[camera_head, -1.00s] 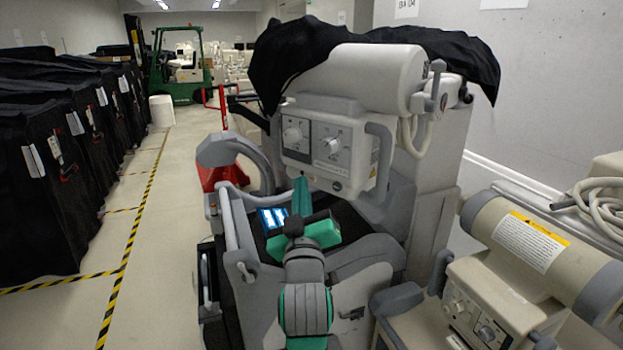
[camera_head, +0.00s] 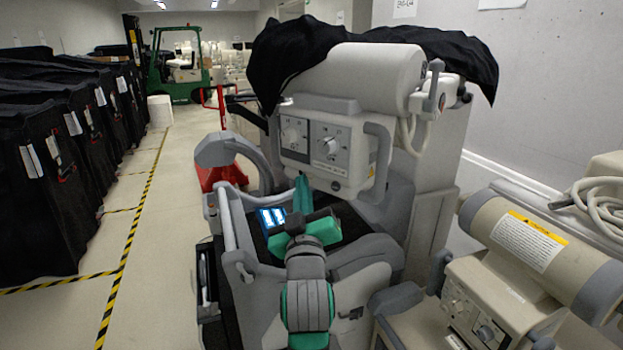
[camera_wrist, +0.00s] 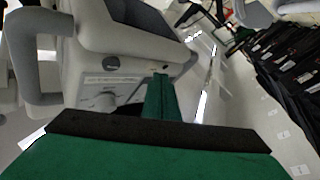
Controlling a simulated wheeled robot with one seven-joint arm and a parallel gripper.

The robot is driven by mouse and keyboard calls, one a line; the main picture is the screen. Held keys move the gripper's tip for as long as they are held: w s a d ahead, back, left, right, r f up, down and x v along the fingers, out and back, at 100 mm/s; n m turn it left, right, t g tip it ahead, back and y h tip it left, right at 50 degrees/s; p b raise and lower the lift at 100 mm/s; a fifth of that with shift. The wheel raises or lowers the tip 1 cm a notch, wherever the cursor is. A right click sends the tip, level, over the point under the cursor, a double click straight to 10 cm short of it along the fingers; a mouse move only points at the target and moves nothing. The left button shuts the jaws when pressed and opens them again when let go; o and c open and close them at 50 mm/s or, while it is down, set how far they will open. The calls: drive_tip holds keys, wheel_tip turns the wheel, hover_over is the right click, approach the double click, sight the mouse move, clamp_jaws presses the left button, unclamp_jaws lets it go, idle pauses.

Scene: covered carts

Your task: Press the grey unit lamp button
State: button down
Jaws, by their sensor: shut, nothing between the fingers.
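The grey unit (camera_head: 330,140) stands in the middle of the head view, with two dials on its front panel. A small dark oval (camera_head: 336,186) sits low on that front; I cannot tell whether it is the lamp button. It seems to show in the wrist view as a dark oval (camera_wrist: 111,63). My green gripper (camera_head: 301,183) is shut and empty, its tip pointing up just below the panel's lower edge, left of the oval. In the wrist view my gripper (camera_wrist: 159,85) overlaps the unit's lower edge. I cannot tell whether it touches.
A lit screen (camera_head: 272,217) lies left of my gripper. A grey handle (camera_head: 380,155) is on the unit's right side, and a black cover (camera_head: 380,45) lies on top. A beige unit (camera_head: 540,240) stands at right.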

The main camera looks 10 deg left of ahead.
drive_tip(key=shift+s, duration=0.1)
drive_tip(key=shift+w+d, duration=0.25)
drive_tip(key=shift+w, duration=0.25)
idle(0.5)
idle(0.3)
drive_tip(key=shift+s+a, duration=0.4)
drive_tip(key=shift+s, duration=0.35)
drive_tip(key=shift+s, duration=0.15)
drive_tip(key=shift+s+a, duration=0.4)
drive_tip(key=shift+s, duration=0.35)
drive_tip(key=shift+s+a, duration=0.35)
drive_tip(key=shift+s, duration=0.4)
drive_tip(key=shift+s+a, duration=0.4)
drive_tip(key=shift+s, duration=0.35)
